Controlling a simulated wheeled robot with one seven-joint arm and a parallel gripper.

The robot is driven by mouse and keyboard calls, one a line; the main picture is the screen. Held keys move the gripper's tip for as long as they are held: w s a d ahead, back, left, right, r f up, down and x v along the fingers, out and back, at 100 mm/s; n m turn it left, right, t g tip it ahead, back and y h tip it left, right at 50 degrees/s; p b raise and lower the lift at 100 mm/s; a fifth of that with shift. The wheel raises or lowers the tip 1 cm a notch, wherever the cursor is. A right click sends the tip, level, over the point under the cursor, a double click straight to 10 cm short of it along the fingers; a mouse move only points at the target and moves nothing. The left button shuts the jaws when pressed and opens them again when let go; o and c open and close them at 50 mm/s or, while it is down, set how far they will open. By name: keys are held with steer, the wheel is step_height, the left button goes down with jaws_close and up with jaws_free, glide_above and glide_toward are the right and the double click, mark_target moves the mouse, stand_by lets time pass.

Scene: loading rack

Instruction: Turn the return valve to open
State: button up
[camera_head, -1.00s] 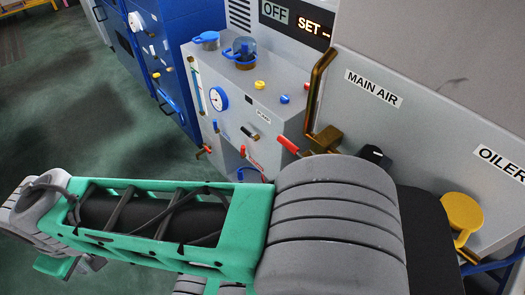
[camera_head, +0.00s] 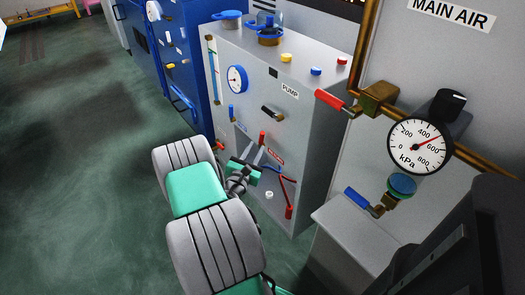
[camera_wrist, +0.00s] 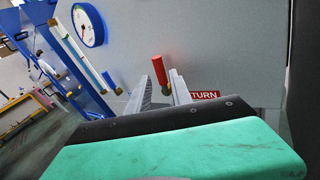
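The return valve's red handle (camera_head: 262,138) points upward on the front of the grey pump cabinet (camera_head: 305,130), beside the red RETURN label (camera_head: 275,156). In the wrist view the handle (camera_wrist: 160,69) is upright, slightly tilted, with a brass-coloured end below and the partly covered label (camera_wrist: 204,95) to its right. My gripper (camera_head: 257,156) is at the cabinet front, just below and around the handle's line. In the wrist view my gripper (camera_wrist: 161,78) has its two grey fingers apart, with the handle's lower end between them. Whether either finger touches it I cannot tell.
A second red handle (camera_head: 289,212) hangs low on the cabinet's right. A gauge (camera_head: 237,79) and a black-tipped lever (camera_head: 272,112) are above. The main air red handle (camera_head: 330,100) and a kPa gauge (camera_head: 420,145) stand to the right. Green floor at left is clear.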

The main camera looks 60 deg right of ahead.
mark_target(261, 138)
steer(key=shift+n, duration=0.3)
steer(key=d, duration=0.5)
steer(key=w+d, duration=0.1)
steer(key=d, duration=0.1)
steer(key=shift+d+r, duration=0.1)
steer(key=shift+d, duration=0.25)
steer(key=shift+c, duration=0.6)
jaws_close()
